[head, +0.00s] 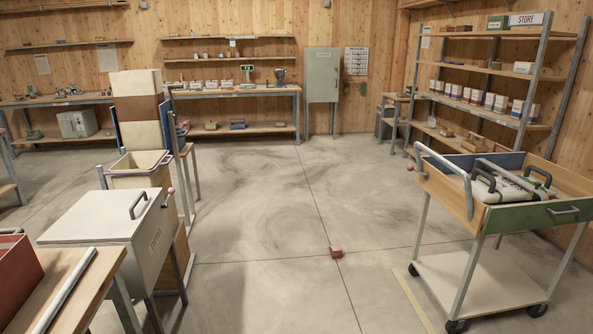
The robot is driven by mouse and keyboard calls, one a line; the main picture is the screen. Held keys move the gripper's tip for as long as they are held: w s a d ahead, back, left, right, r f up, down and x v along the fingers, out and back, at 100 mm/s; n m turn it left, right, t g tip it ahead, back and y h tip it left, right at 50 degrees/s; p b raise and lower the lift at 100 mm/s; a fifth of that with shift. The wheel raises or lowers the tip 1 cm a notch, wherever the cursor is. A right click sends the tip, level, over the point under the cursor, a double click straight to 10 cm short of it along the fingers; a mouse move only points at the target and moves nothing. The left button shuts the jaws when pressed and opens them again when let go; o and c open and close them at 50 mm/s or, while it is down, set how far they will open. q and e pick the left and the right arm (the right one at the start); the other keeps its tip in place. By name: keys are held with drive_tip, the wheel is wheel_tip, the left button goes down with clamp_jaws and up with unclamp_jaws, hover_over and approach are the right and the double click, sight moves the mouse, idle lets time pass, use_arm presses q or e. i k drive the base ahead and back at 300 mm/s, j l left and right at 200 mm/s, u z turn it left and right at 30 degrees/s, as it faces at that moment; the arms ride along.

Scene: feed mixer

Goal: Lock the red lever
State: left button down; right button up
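A small red piece (336,252) sits on the floor in the middle; whether it is a lever or pedal is too small to tell. A thin rod with a pinkish-red knob (171,190) stands at the right side of a white lidded box (105,220) at the left. Another small red knob (410,167) shows at the left end of the cart on the right. I cannot tell which of these is the red lever, or whether any is locked. Neither of my grippers is in view.
A wheeled cart (478,272) with bags in its top tray stands at right. A wooden bench (75,290) with a red box (18,275) fills the lower left. A cream bin (138,172) stands behind the white box. The middle floor (260,200) is mostly clear.

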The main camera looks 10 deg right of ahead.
sight(410, 168)
drive_tip(key=i+z, duration=0.2)
drive_tip(key=i, duration=0.3)
drive_tip(key=i+z, duration=0.2)
drive_tip(key=i, duration=0.3)
drive_tip(key=i+j+z, duration=0.2)
drive_tip(key=i, duration=0.25)
drive_tip(key=i+j+z, duration=0.2)
drive_tip(key=i, duration=0.3)
drive_tip(key=i+j+z, duration=0.1)
drive_tip(key=i+z, duration=0.3)
drive_tip(key=i+j+z, duration=0.2)
drive_tip(key=i+z, duration=0.15)
drive_tip(key=i+j+z, duration=0.65)
drive_tip(key=z, duration=0.15)
drive_tip(key=i+j, duration=0.05)
